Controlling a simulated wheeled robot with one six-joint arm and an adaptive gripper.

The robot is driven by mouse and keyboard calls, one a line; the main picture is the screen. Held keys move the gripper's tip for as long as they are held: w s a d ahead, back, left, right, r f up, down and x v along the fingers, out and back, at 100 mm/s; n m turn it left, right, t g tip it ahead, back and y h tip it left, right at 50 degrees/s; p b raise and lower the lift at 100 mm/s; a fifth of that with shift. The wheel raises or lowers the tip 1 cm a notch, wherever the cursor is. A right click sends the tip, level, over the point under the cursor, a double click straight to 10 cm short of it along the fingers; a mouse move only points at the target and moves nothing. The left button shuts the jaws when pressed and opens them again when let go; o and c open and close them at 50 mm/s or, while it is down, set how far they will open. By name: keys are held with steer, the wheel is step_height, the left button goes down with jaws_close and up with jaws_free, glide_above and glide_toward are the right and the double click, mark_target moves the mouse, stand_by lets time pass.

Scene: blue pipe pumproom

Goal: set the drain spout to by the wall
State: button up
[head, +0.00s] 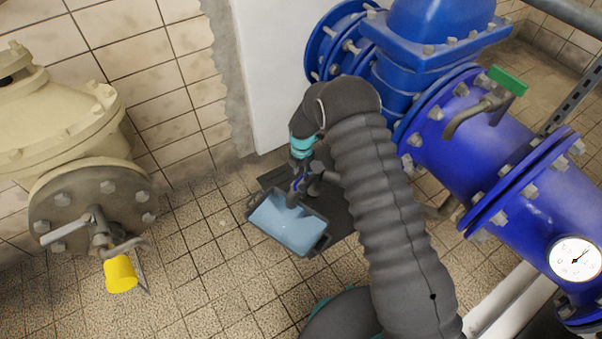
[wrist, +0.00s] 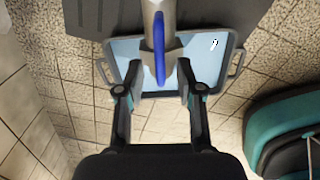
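A grey metal drain spout (wrist: 147,22) with a blue lever-like strip (wrist: 160,62) along it shows at the top middle of the wrist view. It hangs over a dark-rimmed tray (wrist: 232,66) of light blue water. In the head view the tray (head: 262,228) sits on the floor, below the blue pipework and near the wall. My gripper (wrist: 156,78) is open, with one finger on each side of the blue strip and visible gaps between. In the head view my gripper (head: 298,180) is above the tray's back edge, and my arm and gripper hide most of the spout.
A large blue pipe (head: 440,130) with a green-handled tap (head: 508,80) and a gauge (head: 575,259) runs along the right. Tiled floor (head: 205,290) between is clear.

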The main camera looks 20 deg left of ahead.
steer(key=shift+f, duration=0.55)
jaws_close()
